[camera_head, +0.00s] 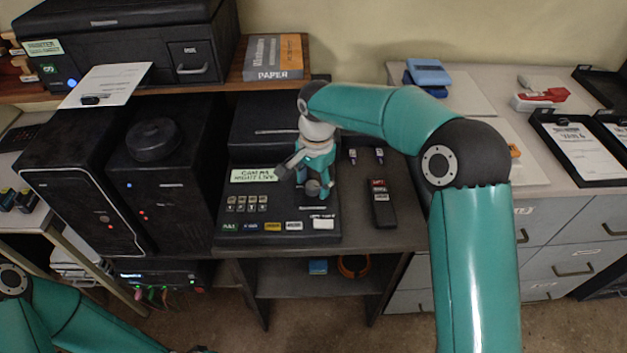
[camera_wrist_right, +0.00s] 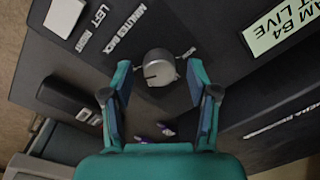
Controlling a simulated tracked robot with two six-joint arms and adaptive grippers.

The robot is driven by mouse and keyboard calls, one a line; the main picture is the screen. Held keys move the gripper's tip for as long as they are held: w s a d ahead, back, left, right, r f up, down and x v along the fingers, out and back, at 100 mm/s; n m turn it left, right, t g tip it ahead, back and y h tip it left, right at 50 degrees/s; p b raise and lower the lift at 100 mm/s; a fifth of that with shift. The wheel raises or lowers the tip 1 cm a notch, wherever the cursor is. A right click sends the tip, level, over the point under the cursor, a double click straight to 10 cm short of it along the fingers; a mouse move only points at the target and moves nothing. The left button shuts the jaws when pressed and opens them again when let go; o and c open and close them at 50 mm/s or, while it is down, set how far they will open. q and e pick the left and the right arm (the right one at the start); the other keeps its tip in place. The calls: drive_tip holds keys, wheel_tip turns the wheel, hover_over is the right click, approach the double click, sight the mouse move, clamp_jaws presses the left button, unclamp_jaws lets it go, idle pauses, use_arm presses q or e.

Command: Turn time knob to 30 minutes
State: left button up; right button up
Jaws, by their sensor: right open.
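The time knob (camera_wrist_right: 159,67) is a round grey knob on the dark console (camera_head: 290,225), close to the printed words "MINUTES BACK" in the right wrist view. A thin dark mark shows on it, but I cannot read which value it points to. My right gripper (camera_wrist_right: 160,82) is open, with one finger on each side of the knob and a visible gap on both sides. In the head view my right gripper (camera_head: 312,182) is over the console's right part and hides the knob.
A lit screen (camera_head: 254,175) and rows of buttons (camera_head: 247,204) are on the console. A black handset (camera_head: 380,203) lies to its right, with small purple-tipped items (camera_head: 379,154) behind. Dark computer towers (camera_head: 165,185) stand close on the left.

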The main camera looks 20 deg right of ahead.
sight(316, 185)
wheel_tip(316, 185, up, 12)
drive_tip(key=shift+s+d, duration=0.15)
drive_tip(key=shift+s, duration=0.1)
idle(0.3)
idle(0.3)
